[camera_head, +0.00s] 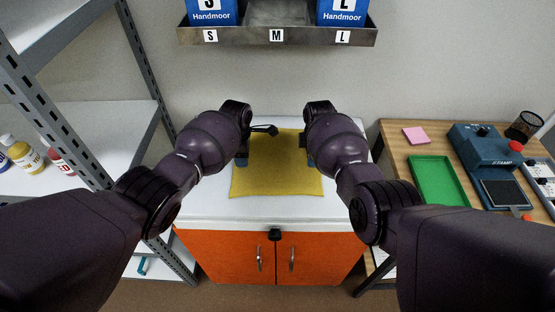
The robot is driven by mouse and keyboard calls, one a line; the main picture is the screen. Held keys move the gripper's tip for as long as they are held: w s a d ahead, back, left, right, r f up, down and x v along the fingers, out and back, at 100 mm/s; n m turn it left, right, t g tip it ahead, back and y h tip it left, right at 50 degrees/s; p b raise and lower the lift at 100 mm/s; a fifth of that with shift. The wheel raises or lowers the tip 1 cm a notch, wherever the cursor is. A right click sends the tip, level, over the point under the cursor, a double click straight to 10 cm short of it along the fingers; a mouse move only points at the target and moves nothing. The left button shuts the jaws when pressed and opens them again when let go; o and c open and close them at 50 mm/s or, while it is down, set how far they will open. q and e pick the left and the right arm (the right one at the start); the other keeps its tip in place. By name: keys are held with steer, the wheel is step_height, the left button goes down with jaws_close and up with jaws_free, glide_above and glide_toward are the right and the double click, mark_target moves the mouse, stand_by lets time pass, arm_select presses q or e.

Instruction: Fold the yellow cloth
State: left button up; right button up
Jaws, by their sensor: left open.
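The yellow cloth (276,172) lies spread out on the white worktop, roughly square, with its near edge slightly wavy. My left gripper (242,159) is over the cloth's left edge, pointing down, and is open. My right gripper (309,160) is at the cloth's right edge, also pointing down; its arm hides most of it, so its jaws cannot be made out. Whether either gripper touches the cloth is unclear. The arms hide parts of the cloth's left and right edges.
The white worktop (200,207) is clear around the cloth, above an orange cabinet (223,257). A metal shelf with blue glove boxes (210,12) hangs above. A rack with bottles (24,155) stands left. A wooden table with a green tray (437,182) and blue device (481,148) stands right.

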arm_select(q)
steer(key=shift+c, duration=0.4)
arm_select(e)
steer(key=shift+c, duration=0.4)
arm_select(q)
steer(key=shift+s+f, duration=0.1)
jaws_close()
arm_select(e)
steer(key=shift+s+f, duration=0.1)
jaws_close()
